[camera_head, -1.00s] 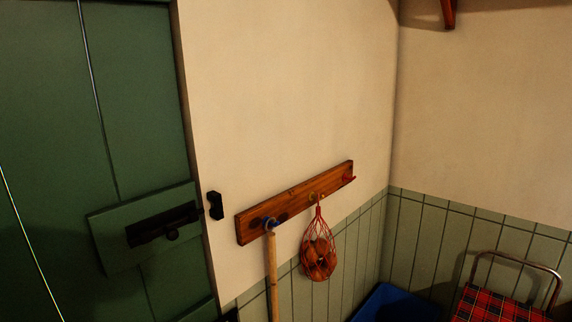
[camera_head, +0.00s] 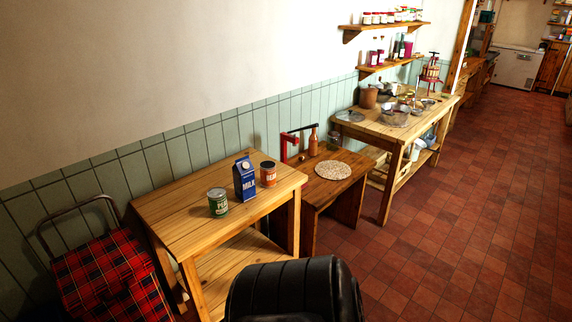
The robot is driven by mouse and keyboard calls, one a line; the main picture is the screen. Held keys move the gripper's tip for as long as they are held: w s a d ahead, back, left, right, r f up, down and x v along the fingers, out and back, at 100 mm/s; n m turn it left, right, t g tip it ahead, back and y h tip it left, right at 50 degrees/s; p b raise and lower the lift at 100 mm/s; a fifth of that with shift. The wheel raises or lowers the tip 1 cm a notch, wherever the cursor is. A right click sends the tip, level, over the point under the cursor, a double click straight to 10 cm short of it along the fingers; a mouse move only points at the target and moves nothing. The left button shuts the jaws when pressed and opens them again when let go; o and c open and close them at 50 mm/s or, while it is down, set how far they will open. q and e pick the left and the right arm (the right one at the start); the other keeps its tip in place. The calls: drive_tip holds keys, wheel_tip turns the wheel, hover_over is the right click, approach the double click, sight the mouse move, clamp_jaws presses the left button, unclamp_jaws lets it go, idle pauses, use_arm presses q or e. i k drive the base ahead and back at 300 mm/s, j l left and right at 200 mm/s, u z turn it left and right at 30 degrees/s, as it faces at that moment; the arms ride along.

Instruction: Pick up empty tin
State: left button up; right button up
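Two tins stand upright on the near wooden table (camera_head: 176,217). One is a green and white tin (camera_head: 218,203) at the front. The other is an orange and white tin (camera_head: 268,174) to the right of a blue milk carton (camera_head: 244,180), which stands between them. I cannot tell from here which tin is empty. Neither of my grippers is in view.
A lower table (camera_head: 322,190) with a bottle (camera_head: 313,142), a jar (camera_head: 334,141) and a round mat (camera_head: 333,170) adjoins on the right. Beyond it is a cluttered workbench (camera_head: 392,131). A plaid trolley (camera_head: 105,273) stands left, a black rounded object (camera_head: 293,292) in front. Red tiled floor (camera_head: 450,230) is clear right.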

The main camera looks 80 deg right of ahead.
sight(267, 168)
drive_tip(key=z, duration=2.55)
drive_tip(key=i+l+u, duration=0.1)
drive_tip(key=i+l, duration=0.2)
